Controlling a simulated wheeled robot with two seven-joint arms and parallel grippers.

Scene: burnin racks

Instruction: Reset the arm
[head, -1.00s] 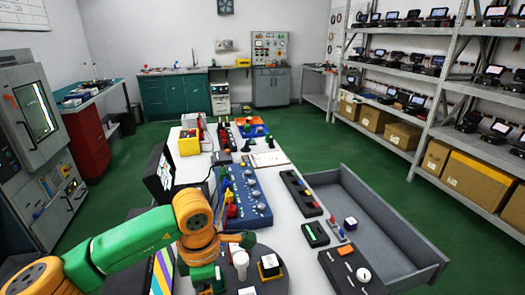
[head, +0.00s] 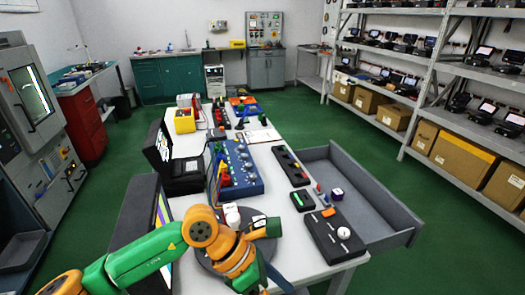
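My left arm, green and orange, comes in from the lower left and bends over the near end of the white table. Its orange wrist part (head: 240,258) hangs over a dark round plate (head: 205,262). The fingertips are not clearly visible, so I cannot tell whether the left gripper is open or shut. A white object (head: 232,214) stands on the round plate just behind the wrist. My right arm and gripper are not in view.
A blue panel with knobs (head: 240,172) lies mid-table. Black holders (head: 335,240) line the right side, with a purple-and-white cube (head: 337,194) nearby. An open grey drawer (head: 365,205) juts out right. A black screen device (head: 160,150) stands left. Shelves stand far right.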

